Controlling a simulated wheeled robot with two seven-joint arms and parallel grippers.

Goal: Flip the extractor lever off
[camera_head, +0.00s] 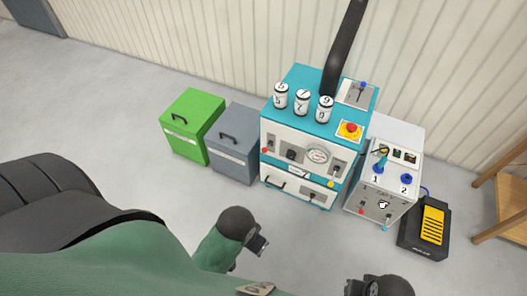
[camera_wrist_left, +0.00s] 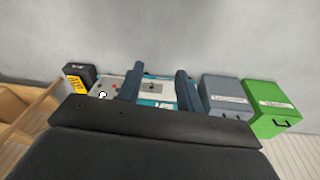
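A small lever with a blue tip (camera_head: 362,86) stands on a grey plate (camera_head: 352,97) on top of the teal machine (camera_head: 312,128), beside a black duct. I take it for the extractor lever; no label is readable. My left gripper (camera_head: 259,241) is in front of and below the machine, well apart from the lever. In the left wrist view its two fingers (camera_wrist_left: 158,88) are spread with nothing held, and part of the machine shows between them in the distance. My right gripper (camera_head: 354,287) is at the bottom edge, partly cut off; its finger opening is unclear.
A black duct (camera_head: 344,45) rises from the machine's top near the lever. Three numbered white cylinders and a red button (camera_head: 350,128) are also there. A white control box (camera_head: 384,180) and yellow pedal (camera_head: 433,225) stand right; grey (camera_head: 236,143) and green (camera_head: 192,124) bins stand left.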

